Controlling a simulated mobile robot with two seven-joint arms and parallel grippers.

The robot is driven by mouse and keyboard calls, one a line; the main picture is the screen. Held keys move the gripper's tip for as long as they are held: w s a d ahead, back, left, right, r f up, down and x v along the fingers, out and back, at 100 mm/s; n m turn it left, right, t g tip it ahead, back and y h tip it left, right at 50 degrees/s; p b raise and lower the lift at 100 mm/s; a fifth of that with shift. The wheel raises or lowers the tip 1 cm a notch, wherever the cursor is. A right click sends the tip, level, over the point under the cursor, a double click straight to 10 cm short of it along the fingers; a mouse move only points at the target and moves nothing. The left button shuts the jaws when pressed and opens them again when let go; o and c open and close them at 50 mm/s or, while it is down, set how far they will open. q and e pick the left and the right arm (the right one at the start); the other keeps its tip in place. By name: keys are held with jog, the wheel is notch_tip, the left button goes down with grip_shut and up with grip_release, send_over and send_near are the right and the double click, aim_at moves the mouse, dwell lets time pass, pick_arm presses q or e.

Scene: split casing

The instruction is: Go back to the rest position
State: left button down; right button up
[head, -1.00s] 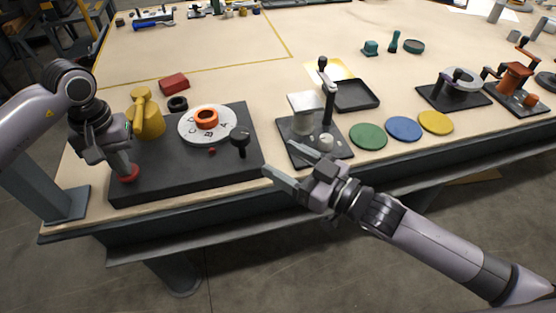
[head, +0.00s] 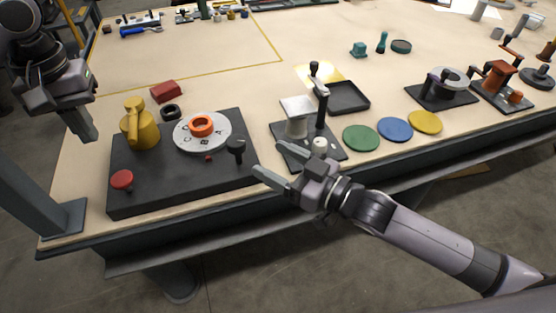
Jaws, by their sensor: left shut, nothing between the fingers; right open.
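My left gripper (head: 82,125) is shut and empty. It hangs at the left, above the table's left edge, up and to the left of the dark fixture board (head: 190,183). My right gripper (head: 268,172) is open and empty at the table's front edge, between the dark board and the small lever press (head: 296,120). The board carries a red button (head: 122,180), a yellow valve-like part (head: 142,129), a white lettered dial (head: 216,141) with an orange ring (head: 201,126), and a black knob (head: 236,147). Neither gripper touches these parts.
Green (head: 361,138), blue (head: 395,129) and yellow (head: 425,121) discs lie right of the press. A black tray (head: 347,97) is behind it. A red block (head: 166,91) and black ring (head: 170,112) lie behind the board. A grey post (head: 40,190) stands at the left. The table's middle is clear.

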pick_arm(q)
jog(key=shift+r, duration=0.45)
jog(key=shift+d, duration=0.1)
